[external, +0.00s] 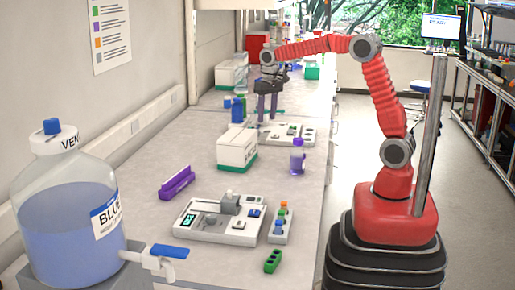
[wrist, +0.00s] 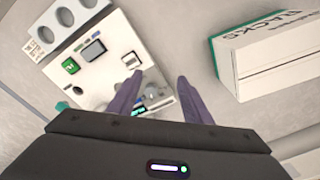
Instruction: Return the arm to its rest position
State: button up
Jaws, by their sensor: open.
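My red arm extends left from its base over the bench in the external view. My gripper (external: 267,112) points down, open and empty, above the far part of the bench, behind the white box. In the wrist view, the two dark fingers of my gripper (wrist: 160,88) are apart with nothing between them. Beyond them is a white panel device (wrist: 105,75) with a green button and switches. The same device (external: 290,133) appears just right of my gripper in the external view. Whether the fingertips touch anything is hard to tell.
A white and green box (external: 237,149) stands close in front of my gripper; it also shows in the wrist view (wrist: 270,65). The aisle at right is clear.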

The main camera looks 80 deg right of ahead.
jog(key=s+a+r+n+t, duration=0.1)
jog(key=s+a+n+t, duration=0.1)
jog(key=s+a, duration=0.8)
jog(key=s+a+r+n+t, duration=0.1)
jog(key=s+a+n, duration=0.4)
jog(key=s+a, duration=0.5)
jog(key=shift+s+r+n+t, duration=0.25)
jog(key=shift+s+t, duration=0.65)
jog(key=shift+s, duration=2.15)
